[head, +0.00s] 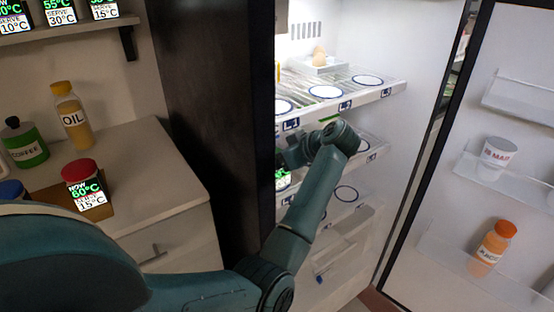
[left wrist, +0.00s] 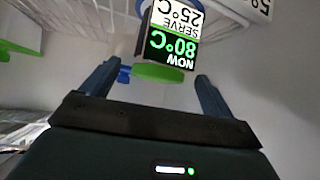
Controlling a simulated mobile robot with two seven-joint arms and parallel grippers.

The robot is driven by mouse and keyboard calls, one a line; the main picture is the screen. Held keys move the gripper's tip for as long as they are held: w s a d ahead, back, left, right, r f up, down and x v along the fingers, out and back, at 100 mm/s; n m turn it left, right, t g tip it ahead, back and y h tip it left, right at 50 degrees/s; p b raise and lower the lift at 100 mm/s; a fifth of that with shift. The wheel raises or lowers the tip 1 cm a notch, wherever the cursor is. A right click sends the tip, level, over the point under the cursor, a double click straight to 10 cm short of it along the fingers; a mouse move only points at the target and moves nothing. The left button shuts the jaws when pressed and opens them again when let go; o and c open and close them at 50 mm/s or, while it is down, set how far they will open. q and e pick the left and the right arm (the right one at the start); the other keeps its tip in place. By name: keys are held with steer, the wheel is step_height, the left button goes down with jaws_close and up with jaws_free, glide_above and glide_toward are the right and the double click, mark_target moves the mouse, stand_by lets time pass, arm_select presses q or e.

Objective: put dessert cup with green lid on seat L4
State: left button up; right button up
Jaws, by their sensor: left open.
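In the left wrist view, the dessert cup shows as a green lid (left wrist: 160,73) with a label (left wrist: 173,36) reading NOW 80°C, SERVE 25°C, upside down in the picture. It lies ahead, between the lines of my left gripper's open fingers (left wrist: 155,88). I cannot tell whether they touch it. In the head view, my left arm reaches into the open fridge, and my left gripper (head: 290,153) is partly hidden at the fridge's left edge. Ringed seats lie on the fridge shelves (head: 375,95); I cannot make out which is L4. My right gripper is not in view.
An egg holder (head: 318,65) stands at the back of the upper shelf. The open fridge door (head: 420,235) at right holds a white jar (head: 497,157) and an orange bottle (head: 493,248). The counter at left holds an oil bottle (head: 72,117), a coffee jar (head: 24,143) and a red-lidded container (head: 82,178).

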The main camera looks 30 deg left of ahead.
arm_select(q)
steer(key=v, duration=0.9)
steer(key=shift+d+r, duration=0.2)
steer(key=shift+r, duration=0.05)
